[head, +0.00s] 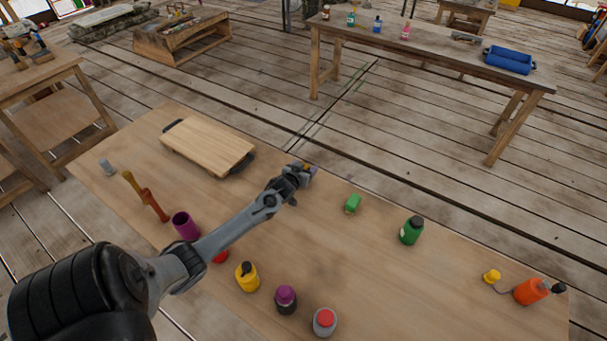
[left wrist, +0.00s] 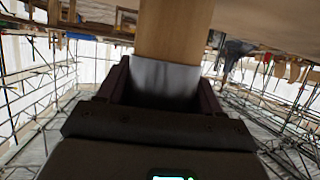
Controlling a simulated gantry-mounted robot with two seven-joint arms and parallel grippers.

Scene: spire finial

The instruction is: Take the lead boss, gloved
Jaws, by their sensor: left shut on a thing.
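My left gripper (head: 305,172) is over the middle of the near table, its arm coming in from the lower left. In the left wrist view its two dark fingers (left wrist: 162,85) are shut on a tan, wood-like piece with a pale grey band (left wrist: 166,78). The piece runs up out of that picture. In the head view the held thing is mostly hidden by the gripper. A small grey piece (head: 107,167) stands at the table's left end. I cannot tell which of these is the lead boss. No glove is clearly visible. My right gripper is not in view.
The table's right-middle is fairly clear.

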